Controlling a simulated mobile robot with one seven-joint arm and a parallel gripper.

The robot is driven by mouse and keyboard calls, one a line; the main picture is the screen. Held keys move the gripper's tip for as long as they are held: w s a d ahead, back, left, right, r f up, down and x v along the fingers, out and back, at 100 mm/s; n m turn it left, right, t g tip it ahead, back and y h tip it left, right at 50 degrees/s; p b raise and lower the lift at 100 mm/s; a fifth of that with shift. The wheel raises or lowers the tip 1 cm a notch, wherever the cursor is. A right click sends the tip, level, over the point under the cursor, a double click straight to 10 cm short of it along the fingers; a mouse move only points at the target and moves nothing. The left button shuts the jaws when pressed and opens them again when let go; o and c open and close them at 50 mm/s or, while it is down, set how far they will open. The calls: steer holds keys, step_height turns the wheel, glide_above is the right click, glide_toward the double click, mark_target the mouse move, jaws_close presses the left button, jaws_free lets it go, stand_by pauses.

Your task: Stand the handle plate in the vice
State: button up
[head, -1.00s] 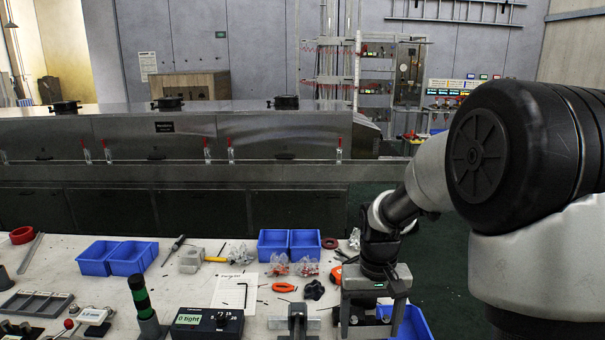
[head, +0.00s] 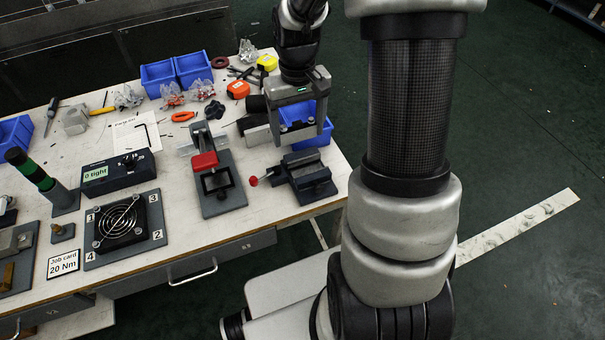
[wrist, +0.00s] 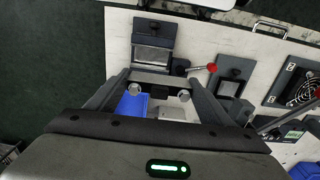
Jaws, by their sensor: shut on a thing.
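The handle plate (wrist: 157,77) is a narrow grey strip with two round metal studs on its near side in the wrist view. My gripper (wrist: 158,82) is shut on it, a finger at each end. In the head view my gripper (head: 302,134) points down above the bench's right end, just behind the vice; the plate is hard to make out there. The vice (head: 306,172) is a dark block with a red-knobbed handle (head: 254,181). In the wrist view the vice (wrist: 153,42) lies just beyond the plate, which is apart from its jaws.
A fixture with a red clamp (head: 204,161) stands left of the vice. A blue bin (head: 296,118) sits behind my gripper. A torque display box (head: 118,170) and a fan on a plate (head: 122,222) are further left. The bench's right edge is close to the vice.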

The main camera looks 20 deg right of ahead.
mark_target(307, 171)
steer(key=d+f+b, duration=0.2)
steer(key=f, duration=0.1)
steer(key=shift+s+d, duration=0.1)
steer(key=shift+s, duration=0.05)
step_height(307, 171, down, 10)
steer(key=shift+r+b, duration=0.15)
steer(key=shift+b, duration=1.05)
